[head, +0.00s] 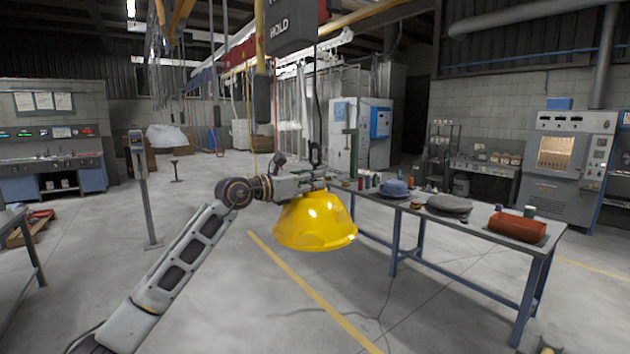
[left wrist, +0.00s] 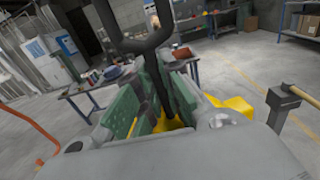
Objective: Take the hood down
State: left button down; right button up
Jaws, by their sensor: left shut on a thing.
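The yellow dome-shaped hood (head: 315,222) is in the middle of the head view, open side down, in the air left of the long table. My left gripper (head: 318,178) is at the top of the hood. In the left wrist view the green finger pads (left wrist: 152,98) are shut around a dark stem (left wrist: 155,70) with a loop above it. Yellow parts of the hood (left wrist: 238,106) show below the fingers. My right gripper is not in view.
A long table (head: 480,232) with caps, small bottles and a red-brown roll (head: 517,227) stands to the right. A dark box marked HOLD (head: 290,28) hangs overhead. A grey post (head: 146,190) stands at the left. The floor below the hood is clear.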

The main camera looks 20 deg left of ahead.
pick_arm(q)
jog(key=shift+r, duration=0.25)
dwell(0.4)
jog(key=shift+r+p, duration=0.95)
jog(key=shift+r, duration=0.3)
jog(key=shift+b+v, duration=1)
jog(key=shift+v, duration=0.8)
jog(key=shift+s+a, duration=0.1)
dwell(0.5)
